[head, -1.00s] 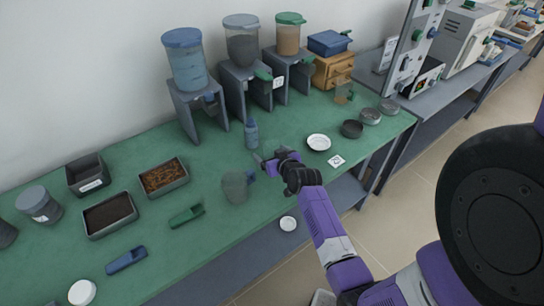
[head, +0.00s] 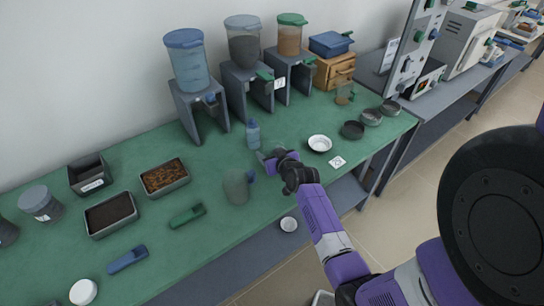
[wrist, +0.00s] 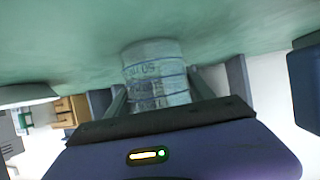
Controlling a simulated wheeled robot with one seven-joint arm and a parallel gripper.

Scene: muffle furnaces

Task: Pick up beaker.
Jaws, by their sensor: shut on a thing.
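The beaker (wrist: 155,70) is clear, with printed graduation marks and text, and sits between the two fingers of my gripper (wrist: 157,92) in the wrist view. My gripper is shut on it. The green bench top lies close beyond it; I cannot tell whether the beaker touches it. In the head view my gripper (head: 264,156) is low over the bench near its front edge, and the beaker is hard to make out there.
A translucent jug with a blue handle (head: 236,188) stands left of my gripper. A blue-grey bottle (head: 253,134) stands just behind it. A white dish (head: 319,143) and a dark dish (head: 352,129) lie to the right. A green scoop (head: 187,215) lies left.

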